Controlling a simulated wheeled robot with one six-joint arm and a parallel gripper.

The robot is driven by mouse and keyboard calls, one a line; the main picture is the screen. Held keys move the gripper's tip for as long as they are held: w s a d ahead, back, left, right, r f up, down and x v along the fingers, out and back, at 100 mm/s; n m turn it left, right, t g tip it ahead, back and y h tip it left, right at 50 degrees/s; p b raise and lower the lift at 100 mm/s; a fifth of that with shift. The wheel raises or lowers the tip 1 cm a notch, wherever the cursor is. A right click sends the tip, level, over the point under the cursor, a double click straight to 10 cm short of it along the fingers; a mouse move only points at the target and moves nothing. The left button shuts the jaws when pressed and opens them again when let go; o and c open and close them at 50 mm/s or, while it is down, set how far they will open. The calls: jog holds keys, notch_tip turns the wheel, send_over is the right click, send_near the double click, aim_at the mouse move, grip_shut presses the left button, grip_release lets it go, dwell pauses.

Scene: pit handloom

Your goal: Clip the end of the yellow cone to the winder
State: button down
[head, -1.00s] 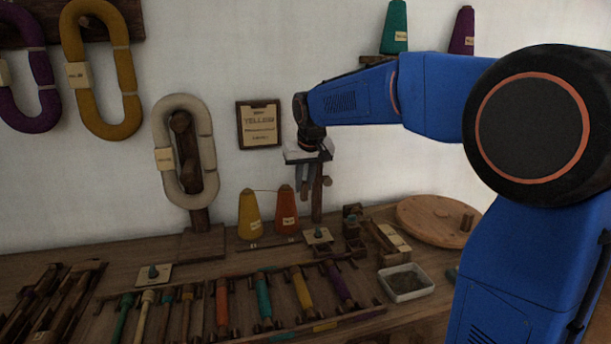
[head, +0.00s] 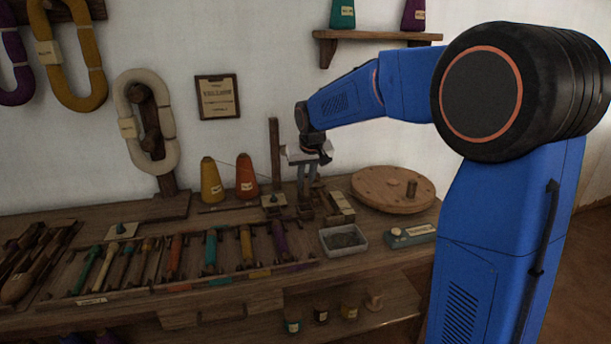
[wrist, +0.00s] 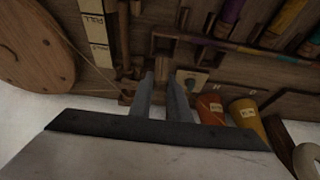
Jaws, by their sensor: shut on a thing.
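The yellow cone (head: 212,182) stands upright on the bench, left of the orange cone (head: 247,178). A thin thread line shows between their tops. Both cones are also in the wrist view, the yellow one (wrist: 248,118) at lower right. A flat wooden wheel with a peg (head: 375,190), which looks like part of the winder, lies to the right. Small wooden blocks (head: 306,212) stand between cones and wheel. My gripper (head: 309,194) points down just above these blocks. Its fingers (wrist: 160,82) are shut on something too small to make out.
A wooden post (head: 275,150) stands just left of my gripper. A rack of coloured bobbins (head: 190,262) lies in front of the cones. A white tray (head: 325,240) and a small control box (head: 410,236) sit front right. A wall shelf (head: 350,36) is above.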

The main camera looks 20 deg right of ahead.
aim_at(306, 191)
jog(key=shift+f, duration=3.15)
jog(key=c, duration=1.3)
grip_release()
jog(key=shift+o, duration=0.2)
jog(key=shift+r, duration=3.95)
